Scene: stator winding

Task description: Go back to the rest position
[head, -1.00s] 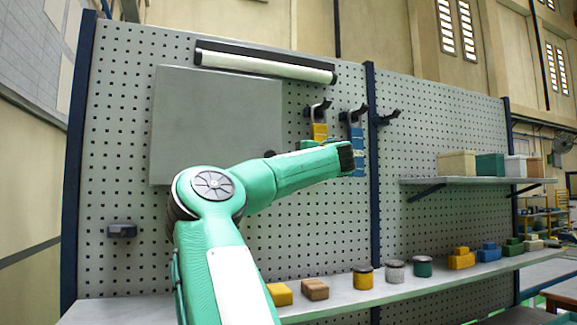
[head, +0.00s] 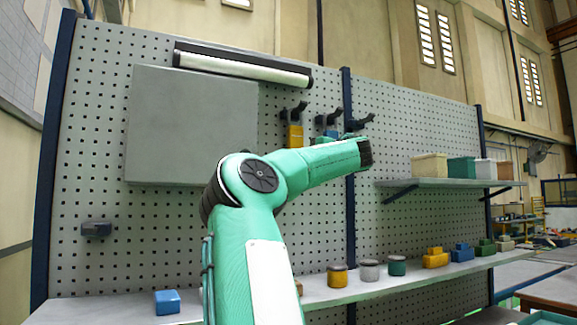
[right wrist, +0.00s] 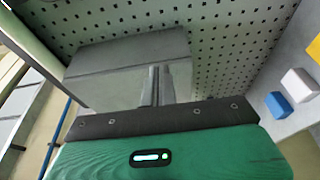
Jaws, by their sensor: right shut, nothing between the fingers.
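One of my green arms rises from the bottom centre of the head view and bends right in front of the pegboard (head: 95,180). Its far end stops at a dark joint, and no fingers show there. In the right wrist view my right gripper (right wrist: 157,88) has its two slim grey fingers together with nothing between them. It points toward a plain grey panel (right wrist: 100,70) on the pegboard. The same panel (head: 185,120) hangs at the upper left in the head view. My left gripper is in neither view.
A low shelf (head: 330,297) carries a blue block (head: 167,302), round pieces (head: 337,276) and coloured blocks (head: 435,258). An upper shelf (head: 450,183) holds several boxes. Hooks (head: 294,110) with yellow and blue pieces stick out behind the arm.

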